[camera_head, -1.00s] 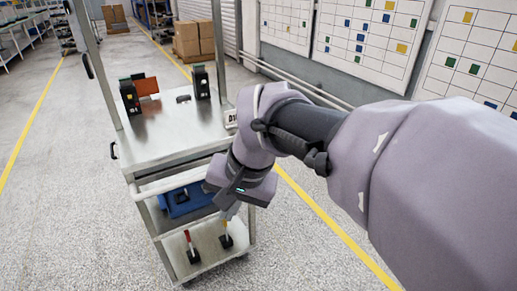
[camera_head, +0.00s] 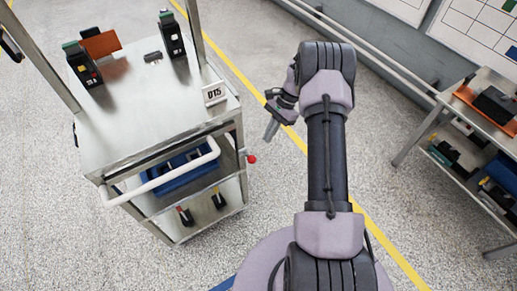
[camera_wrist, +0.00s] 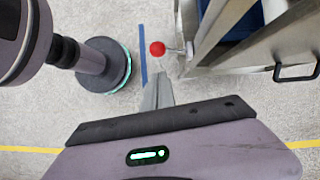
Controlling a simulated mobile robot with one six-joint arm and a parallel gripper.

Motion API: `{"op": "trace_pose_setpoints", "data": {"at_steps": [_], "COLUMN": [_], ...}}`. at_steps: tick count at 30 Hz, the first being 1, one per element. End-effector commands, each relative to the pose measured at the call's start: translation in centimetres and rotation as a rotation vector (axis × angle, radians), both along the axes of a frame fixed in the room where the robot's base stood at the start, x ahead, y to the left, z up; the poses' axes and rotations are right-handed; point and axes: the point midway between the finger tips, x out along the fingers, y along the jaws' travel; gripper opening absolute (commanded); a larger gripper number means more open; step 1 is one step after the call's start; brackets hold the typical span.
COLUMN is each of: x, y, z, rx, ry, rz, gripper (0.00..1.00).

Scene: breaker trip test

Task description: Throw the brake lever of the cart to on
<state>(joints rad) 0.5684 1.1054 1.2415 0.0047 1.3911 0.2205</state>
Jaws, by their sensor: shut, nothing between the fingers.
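The cart (camera_head: 135,120) is a steel trolley on the left in the head view; its side and a black handle show at the right of the wrist view (camera_wrist: 225,35). A red ball knob (camera_head: 251,159) on a short rod sticks out from the cart's right side, by the lower shelves. I take it as the brake lever; its on and off marks cannot be read. The knob also shows in the wrist view (camera_wrist: 157,48), just beyond the fingertips. My gripper (camera_head: 270,132) is shut and empty, pointing down, right of the cart and apart from the knob (camera_wrist: 157,92).
Breakers and a sign "015" (camera_head: 214,93) stand on the cart top. A white push bar (camera_head: 165,178) crosses its front. A blue bin (camera_head: 180,172) sits on its middle shelf. Another table (camera_head: 480,115) stands at right.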

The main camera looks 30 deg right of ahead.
Motion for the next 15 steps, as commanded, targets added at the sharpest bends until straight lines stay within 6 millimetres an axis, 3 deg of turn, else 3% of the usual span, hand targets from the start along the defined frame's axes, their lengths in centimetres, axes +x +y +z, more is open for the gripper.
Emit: {"op": "trace_pose_setpoints", "data": {"at_steps": [4, 9, 15], "x": [-0.3, -0.6, -0.7], "y": [1.6, 3.7, 4.7], "z": [-3.0, -4.4, -4.9], "rx": [0.002, 0.0, -0.001], "ry": [0.002, 0.0, -0.001], "rz": [0.002, 0.002, 0.002], "gripper": [0.0, 0.0, 0.0]}}
